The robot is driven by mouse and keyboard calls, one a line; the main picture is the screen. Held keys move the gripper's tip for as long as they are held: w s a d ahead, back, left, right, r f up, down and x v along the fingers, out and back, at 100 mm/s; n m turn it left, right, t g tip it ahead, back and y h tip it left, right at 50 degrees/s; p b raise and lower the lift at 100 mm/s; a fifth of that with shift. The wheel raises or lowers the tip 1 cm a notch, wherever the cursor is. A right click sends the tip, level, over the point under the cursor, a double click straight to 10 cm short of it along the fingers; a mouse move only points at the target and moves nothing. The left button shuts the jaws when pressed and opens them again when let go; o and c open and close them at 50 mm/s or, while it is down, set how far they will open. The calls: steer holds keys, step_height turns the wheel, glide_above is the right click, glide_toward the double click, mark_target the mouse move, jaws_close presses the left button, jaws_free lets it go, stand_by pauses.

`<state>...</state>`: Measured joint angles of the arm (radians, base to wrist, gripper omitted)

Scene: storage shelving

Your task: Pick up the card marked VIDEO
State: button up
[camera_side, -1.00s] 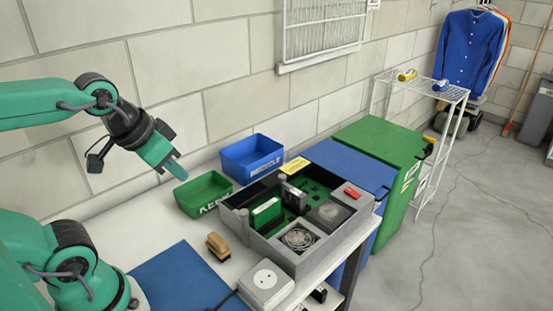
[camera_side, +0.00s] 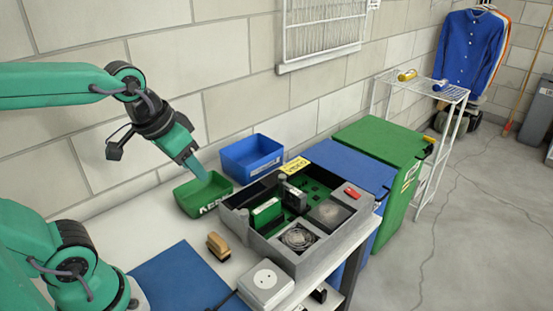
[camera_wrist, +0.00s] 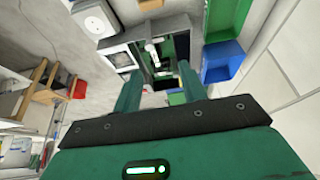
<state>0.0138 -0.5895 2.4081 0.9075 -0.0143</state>
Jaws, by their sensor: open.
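A yellow label that seems to read VIDEO (camera_side: 295,165) sits at the back edge of an open grey case (camera_side: 232,222). Inside the case, a dark card (camera_side: 295,198) stands upright near that label, and a green card with a pale edge (camera_side: 265,214) stands to its left. I cannot read any marking on the cards themselves. My gripper (camera_side: 201,171) is open and empty, above the green bin and left of the case. In the wrist view the spread fingers (camera_wrist: 160,90) point toward the case (camera_wrist: 178,25), whose contents are partly hidden.
A brown-handled brush (camera_side: 218,246), a white socket box (camera_side: 265,284) and a blue mat (camera_side: 178,280) lie in front and left. A fan (camera_side: 298,238) occupies part of the case.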

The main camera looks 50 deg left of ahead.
steer(key=w+d+f+g, duration=0.1)
steer(key=w+f+g, duration=0.25)
steer(key=w, duration=0.55)
steer(key=g, duration=0.1)
glide_above(266, 206)
steer(key=f, duration=0.7)
steer(key=shift+s+f, duration=0.15)
steer(key=shift+s, duration=0.2)
steer(key=shift+w+f, duration=0.3)
steer(key=shift+f, duration=0.15)
steer(key=shift+a+f, duration=0.1)
steer(key=shift+f, duration=3.8)
jaws_close()
